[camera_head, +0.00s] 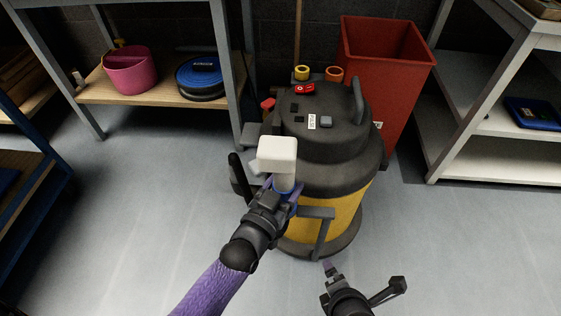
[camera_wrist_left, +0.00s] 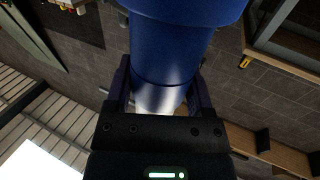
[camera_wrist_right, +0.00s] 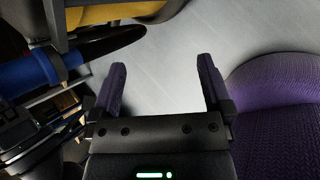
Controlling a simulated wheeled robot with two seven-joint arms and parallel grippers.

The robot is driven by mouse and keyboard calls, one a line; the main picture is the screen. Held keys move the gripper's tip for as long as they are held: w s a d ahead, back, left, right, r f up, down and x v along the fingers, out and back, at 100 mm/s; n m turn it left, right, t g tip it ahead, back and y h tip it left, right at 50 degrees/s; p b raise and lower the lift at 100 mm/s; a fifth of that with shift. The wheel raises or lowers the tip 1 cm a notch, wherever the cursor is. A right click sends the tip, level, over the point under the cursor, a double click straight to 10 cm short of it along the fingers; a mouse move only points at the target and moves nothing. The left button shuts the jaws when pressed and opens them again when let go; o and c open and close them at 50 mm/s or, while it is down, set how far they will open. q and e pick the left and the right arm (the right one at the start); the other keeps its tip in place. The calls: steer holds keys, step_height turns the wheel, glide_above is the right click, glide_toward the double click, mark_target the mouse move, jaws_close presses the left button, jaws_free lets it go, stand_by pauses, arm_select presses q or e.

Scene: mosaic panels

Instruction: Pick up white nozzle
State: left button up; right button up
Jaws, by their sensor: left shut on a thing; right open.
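The white nozzle (camera_head: 277,152) is in front of the vacuum's upper left side in the head view, its blocky white head uppermost. My left gripper (camera_head: 283,192) is shut around its lower part, where some blue shows. In the left wrist view a wide blue cylinder (camera_wrist_left: 180,45) fills the space between the fingers of my left gripper (camera_wrist_left: 160,95) and hides their tips. My right gripper (camera_head: 328,268) is low in front of the vacuum, open and empty. Its two spread purple fingers also show in the right wrist view (camera_wrist_right: 160,80).
The yellow and black vacuum (camera_head: 340,215) stands directly behind my left gripper. A red bin (camera_head: 400,85) is behind it. A shelf (camera_head: 140,92) with a pink bucket (camera_head: 129,72) stands at left, and a white shelf (camera_head: 475,155) at right.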

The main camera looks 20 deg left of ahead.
steer(key=w+a+r+n+t+y, duration=0.2)
steer(key=a+r+n, duration=0.35)
steer(key=r, duration=0.35)
steer(key=n+t+y, duration=0.2)
steer(key=n, duration=0.6)
glide_toward(286, 177)
steer(key=shift+n, duration=0.35)
steer(key=x, duration=1.1)
jaws_close()
arm_select(q)
steer(key=shift+f, duration=0.1)
arm_select(e)
step_height(286, 177, up, 16)
steer(key=shift+r, duration=0.1)
arm_select(q)
steer(key=o, duration=1.3)
